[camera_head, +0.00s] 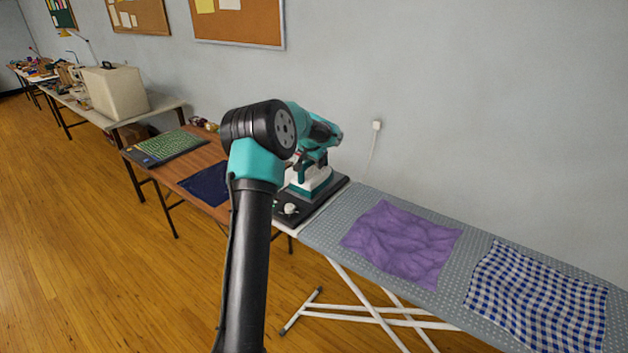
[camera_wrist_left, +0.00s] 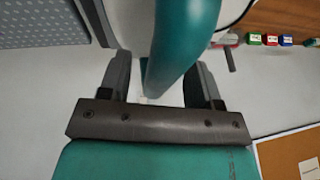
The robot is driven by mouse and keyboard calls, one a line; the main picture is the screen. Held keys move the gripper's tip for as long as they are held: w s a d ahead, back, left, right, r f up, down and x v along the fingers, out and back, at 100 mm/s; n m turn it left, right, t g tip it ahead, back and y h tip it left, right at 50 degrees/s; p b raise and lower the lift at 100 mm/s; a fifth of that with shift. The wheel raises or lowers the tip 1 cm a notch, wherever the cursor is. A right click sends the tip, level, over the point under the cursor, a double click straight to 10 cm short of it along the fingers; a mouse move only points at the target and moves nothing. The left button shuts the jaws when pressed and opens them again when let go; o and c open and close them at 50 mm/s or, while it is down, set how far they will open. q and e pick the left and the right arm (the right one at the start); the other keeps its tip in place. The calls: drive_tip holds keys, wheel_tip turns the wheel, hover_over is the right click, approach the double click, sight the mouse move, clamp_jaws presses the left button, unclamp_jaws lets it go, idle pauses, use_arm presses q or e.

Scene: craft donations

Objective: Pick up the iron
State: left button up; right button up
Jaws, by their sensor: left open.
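The iron (camera_head: 318,184), teal and white, rests on a dark base (camera_head: 285,212) at the left end of the ironing board. My arm comes up in front of it and hides part of it. My left gripper (camera_head: 310,160) is right above the iron, by its handle. In the left wrist view my left gripper (camera_wrist_left: 163,70) is open, with one finger on each side of the iron's teal handle (camera_wrist_left: 185,40). I cannot tell whether a finger touches it. My right gripper is in neither view.
The ironing board (camera_head: 335,225) carries a purple cloth (camera_head: 402,243) and a blue-checked cloth (camera_head: 537,295). A brown table (camera_head: 190,165) at left holds a green mat (camera_head: 165,147) and dark blue fabric (camera_head: 207,184). A wall outlet (camera_head: 377,125) with a cord is behind.

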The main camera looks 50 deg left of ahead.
use_arm(q)
drive_tip(key=shift+f, duration=0.15)
drive_tip(key=shift+c, duration=0.5)
drive_tip(key=c, duration=0.9)
drive_tip(key=shift+w+a, duration=0.1)
clamp_jaws()
drive_tip(key=shift+r, duration=0.25)
drive_tip(key=shift+r, duration=1.75)
drive_tip(key=s+d+r, duration=0.1)
drive_tip(key=s+d, duration=0.9)
drive_tip(key=d, duration=0.2)
drive_tip(key=shift+s, duration=0.3)
